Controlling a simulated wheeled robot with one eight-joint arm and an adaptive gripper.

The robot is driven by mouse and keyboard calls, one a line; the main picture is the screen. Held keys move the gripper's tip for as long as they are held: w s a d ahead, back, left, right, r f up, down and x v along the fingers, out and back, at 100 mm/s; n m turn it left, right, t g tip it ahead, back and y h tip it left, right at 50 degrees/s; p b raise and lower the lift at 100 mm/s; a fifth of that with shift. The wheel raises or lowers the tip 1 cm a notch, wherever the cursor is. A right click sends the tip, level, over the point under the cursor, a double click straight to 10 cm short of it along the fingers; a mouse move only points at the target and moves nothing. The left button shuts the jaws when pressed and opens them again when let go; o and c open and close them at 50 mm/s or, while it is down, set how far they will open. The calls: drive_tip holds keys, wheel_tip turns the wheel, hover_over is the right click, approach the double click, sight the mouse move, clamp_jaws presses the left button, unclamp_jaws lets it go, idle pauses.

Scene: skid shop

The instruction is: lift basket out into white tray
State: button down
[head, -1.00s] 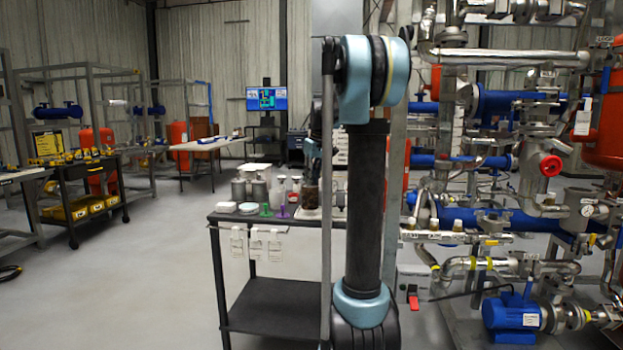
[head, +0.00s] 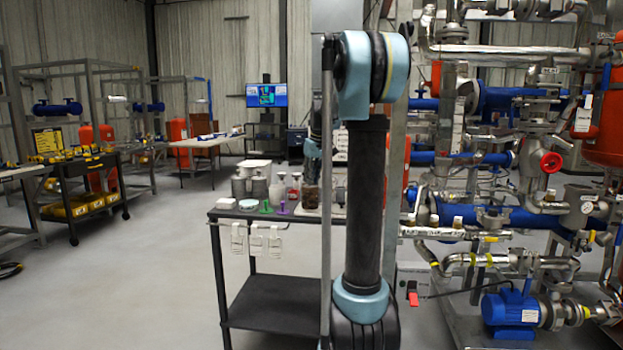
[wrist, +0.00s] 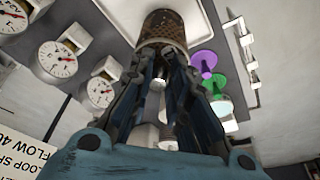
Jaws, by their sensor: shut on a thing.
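The basket (wrist: 161,27) is a brown, mesh-like cylinder at the top middle of the wrist view. My gripper (wrist: 163,52) is shut on its near end. In the head view the basket is a small dark brown shape (head: 311,197) at the cart's back right, with my gripper (head: 312,172) just above it. The white tray (wrist: 208,12) shows as a pale surface with a rim behind the basket in the wrist view. In the head view a strip of it (head: 303,212) shows below the basket. I cannot tell whether the basket touches the tray.
The dark cart (head: 238,214) also holds grey canisters (head: 259,188), a purple piece (wrist: 206,61) and a green piece (wrist: 213,84). Dial gauges (wrist: 57,60) show left in the wrist view. A pipe skid (head: 500,190) stands close on the right. Floor on the left is open.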

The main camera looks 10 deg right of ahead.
drive_tip(key=shift+f, duration=0.4)
idle(0.3)
drive_tip(key=c, duration=1.4)
unclamp_jaws()
drive_tip(key=shift+c, duration=0.2)
drive_tip(key=o, duration=0.3)
drive_tip(key=shift+r, duration=3.75)
